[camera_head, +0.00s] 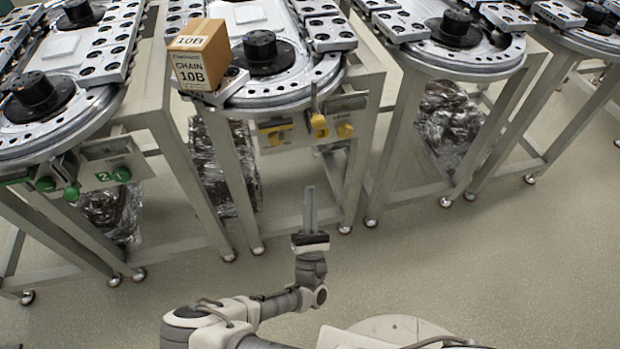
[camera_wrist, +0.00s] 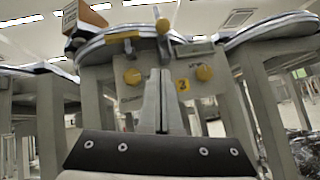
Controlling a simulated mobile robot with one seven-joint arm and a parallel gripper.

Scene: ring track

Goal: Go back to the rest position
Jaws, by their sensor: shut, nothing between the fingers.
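My gripper (camera_head: 310,210) is in the lower middle of the head view, in free space in front of the ring-track tables. Its fingers are together and point up in the picture, with nothing between them. In the wrist view, my gripper (camera_wrist: 160,85) shows its closed fingers in front of a table panel with yellow knobs. It looks apart from the panel in the head view. My arm is bent, with its links along the bottom of the head view.
A box labelled "CHAIN 10B" (camera_head: 202,56) stands on the ring track (camera_head: 290,93) with yellow knobs (camera_head: 319,125). It also shows in the wrist view (camera_wrist: 90,14). A track with green knobs (camera_head: 46,184) is at left; others stand right. The front floor (camera_head: 450,290) is clear.

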